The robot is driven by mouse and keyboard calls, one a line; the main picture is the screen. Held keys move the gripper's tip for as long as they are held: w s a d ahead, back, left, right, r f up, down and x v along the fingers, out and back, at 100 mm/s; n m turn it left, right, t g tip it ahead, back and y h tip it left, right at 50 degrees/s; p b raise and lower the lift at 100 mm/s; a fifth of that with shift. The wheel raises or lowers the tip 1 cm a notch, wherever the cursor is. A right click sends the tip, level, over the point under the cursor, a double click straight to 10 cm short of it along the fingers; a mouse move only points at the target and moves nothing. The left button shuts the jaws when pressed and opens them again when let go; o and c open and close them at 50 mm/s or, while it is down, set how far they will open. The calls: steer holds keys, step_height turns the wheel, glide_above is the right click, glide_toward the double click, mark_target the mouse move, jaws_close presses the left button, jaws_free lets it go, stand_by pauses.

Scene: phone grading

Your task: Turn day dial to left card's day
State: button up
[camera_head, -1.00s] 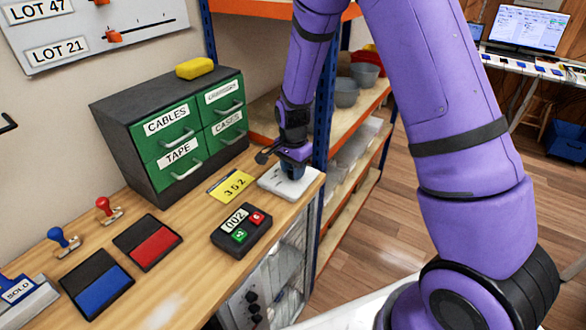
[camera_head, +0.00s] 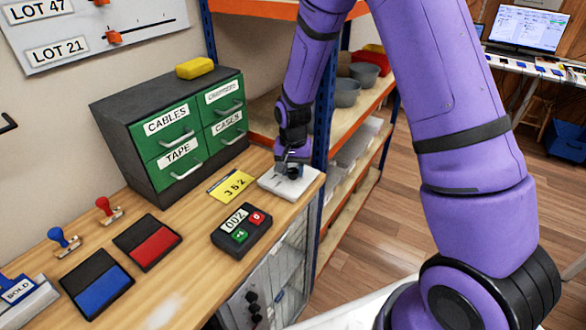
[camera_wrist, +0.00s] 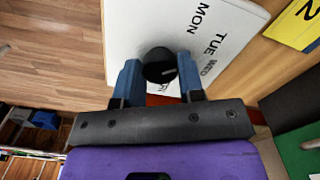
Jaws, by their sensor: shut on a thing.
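The day dial (camera_wrist: 160,67) is a small black round knob with a short pale pointer mark, on a white plate (camera_wrist: 125,30). In the wrist view, MON, TUE and WED are printed beside it; other labels are hidden or out of view. The pointer's day cannot be read surely. My gripper (camera_wrist: 158,78) is shut on the dial, with one blue finger on each side. In the head view my gripper (camera_head: 291,170) stands over the white plate (camera_head: 275,185) near the bench's right end and hides the dial. No card showing a day is readable.
A yellow card reading 352 (camera_head: 232,186) lies left of the plate. A counter box reading 002 (camera_head: 241,230) is in front. A green-drawer cabinet (camera_head: 125,135) stands behind left, and a blue shelf post (camera_head: 326,120) rises close behind my gripper.

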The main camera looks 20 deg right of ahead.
mark_target(293, 170)
stand_by(0.4)
steer(key=o, duration=0.9)
steer(key=shift+r, duration=0.15)
step_height(293, 170, up, 11)
steer(key=shift+f, duration=0.2)
steer(key=s+d+r+n+t, duration=0.1)
steer(key=s+d+r, duration=0.1)
steer(key=s+r, duration=0.45)
steer(key=s+d+r+n+t, duration=0.15)
steer(key=s+r, duration=0.25)
steer(key=r, duration=0.6)
steer(key=s+d+r+n+t, duration=0.1)
steer(key=s+r, duration=0.1)
steer(key=s, duration=0.4)
steer(key=s+d+r+n, duration=0.1)
steer(key=s+r, duration=0.1)
steer(key=s, duration=0.4)
steer(key=s+d+r+n+t, duration=0.1)
steer(key=s+r, duration=0.1)
steer(key=s, duration=0.4)
steer(key=shift+s+d+r+t, duration=0.15)
steer(key=shift+s+r+t, duration=0.2)
steer(key=shift+s, duration=0.05)
